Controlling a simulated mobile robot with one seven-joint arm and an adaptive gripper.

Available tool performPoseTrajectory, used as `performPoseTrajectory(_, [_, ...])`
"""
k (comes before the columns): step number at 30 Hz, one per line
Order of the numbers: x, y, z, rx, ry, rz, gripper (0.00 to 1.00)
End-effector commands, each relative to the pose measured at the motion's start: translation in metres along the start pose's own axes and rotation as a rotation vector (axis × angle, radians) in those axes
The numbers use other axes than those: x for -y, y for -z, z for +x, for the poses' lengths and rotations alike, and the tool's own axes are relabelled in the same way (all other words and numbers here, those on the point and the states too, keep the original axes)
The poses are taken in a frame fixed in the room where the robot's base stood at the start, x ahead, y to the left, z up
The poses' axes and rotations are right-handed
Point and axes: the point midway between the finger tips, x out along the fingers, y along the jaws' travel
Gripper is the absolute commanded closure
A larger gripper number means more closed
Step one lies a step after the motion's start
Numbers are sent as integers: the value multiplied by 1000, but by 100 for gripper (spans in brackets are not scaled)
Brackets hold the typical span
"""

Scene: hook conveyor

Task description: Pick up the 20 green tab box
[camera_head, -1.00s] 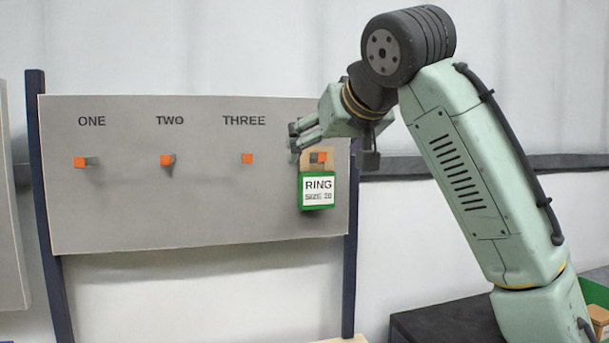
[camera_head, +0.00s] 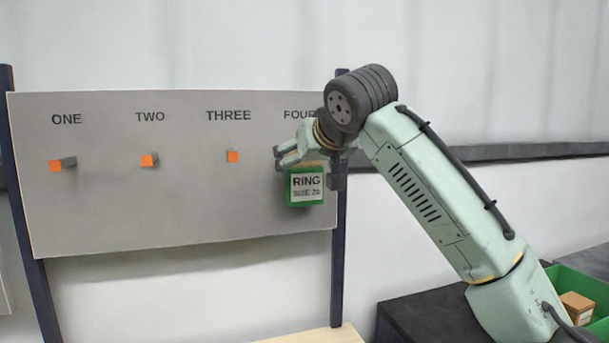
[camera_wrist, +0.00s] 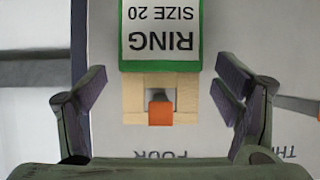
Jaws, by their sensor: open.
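The green box (camera_head: 306,187) with a white label reading RING SIZE 20 hangs at the right end of the grey board, under the word FOUR. In the wrist view the box (camera_wrist: 160,35) appears upside down, and its tan tab (camera_wrist: 133,102) has a square hole around an orange-tipped hook (camera_wrist: 160,114). My gripper (camera_head: 284,157) is in front of the tab at the hook. In the wrist view its open fingers (camera_wrist: 160,92) stand on either side of the tab, apart from it. In the head view my gripper hides most of the tab and the hook.
The grey board (camera_head: 150,215) has three empty orange-tipped hooks, ONE (camera_head: 56,165), TWO (camera_head: 148,160) and THREE (camera_head: 233,156), to the left. A green bin (camera_head: 590,280) holding a brown box (camera_head: 576,305) is at the lower right.

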Motion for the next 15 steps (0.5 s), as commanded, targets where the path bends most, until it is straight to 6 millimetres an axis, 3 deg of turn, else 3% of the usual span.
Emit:
performPoseTrajectory(9, [0,-1,6,-1,0,0,17])
performPoseTrajectory(15, [0,-1,6,0,0,0,31])
